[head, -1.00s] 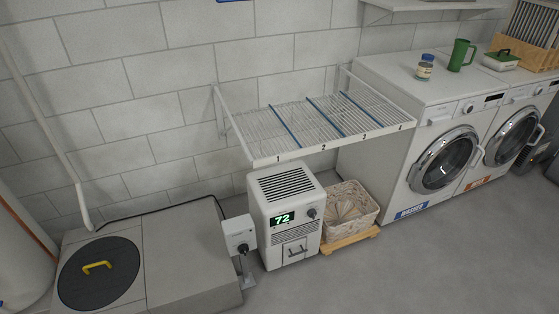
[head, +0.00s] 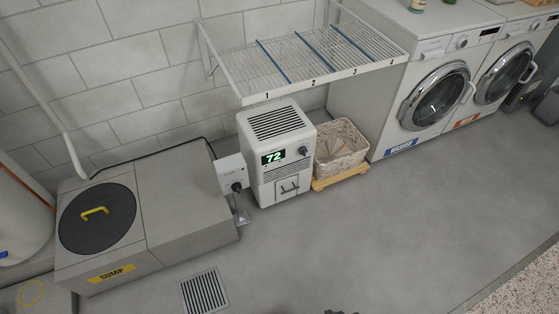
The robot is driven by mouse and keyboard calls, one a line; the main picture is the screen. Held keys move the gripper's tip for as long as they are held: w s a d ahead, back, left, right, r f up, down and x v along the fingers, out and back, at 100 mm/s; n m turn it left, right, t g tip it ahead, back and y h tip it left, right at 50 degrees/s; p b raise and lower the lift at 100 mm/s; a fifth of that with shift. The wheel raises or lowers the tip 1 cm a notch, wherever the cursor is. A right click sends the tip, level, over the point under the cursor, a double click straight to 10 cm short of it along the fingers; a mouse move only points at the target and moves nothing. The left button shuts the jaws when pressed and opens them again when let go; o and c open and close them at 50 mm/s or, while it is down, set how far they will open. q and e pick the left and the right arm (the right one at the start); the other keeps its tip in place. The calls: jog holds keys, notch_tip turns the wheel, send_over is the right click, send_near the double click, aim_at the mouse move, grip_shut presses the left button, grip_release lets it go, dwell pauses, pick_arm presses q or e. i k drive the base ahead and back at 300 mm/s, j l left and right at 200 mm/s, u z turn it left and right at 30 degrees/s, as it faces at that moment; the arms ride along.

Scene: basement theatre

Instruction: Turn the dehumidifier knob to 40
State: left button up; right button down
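The dehumidifier (head: 277,157) is a white box on the floor against the block wall, with a slotted top grille. Its green display (head: 273,157) reads 72. A dark knob (head: 303,151) sits to the right of the display; its pointer setting is too small to read. A handle shows on the lower front panel. Neither of my grippers can be made out in the head view. A small dark shape at the bottom edge is too cut off to identify.
A grey box (head: 238,172) with a plug stands left of the dehumidifier, beside the sump cover (head: 97,217). A basket (head: 341,146) stands right of it. A wire rack (head: 310,60) overhangs. A floor drain (head: 204,291) lies in front; the floor is otherwise clear.

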aim_at(302, 150)
jog(key=i+l+u, duration=0.35)
jog(key=l, duration=1.45)
jog(key=l+u, duration=0.4)
jog(key=l, duration=1.35)
jog(key=k, duration=0.05)
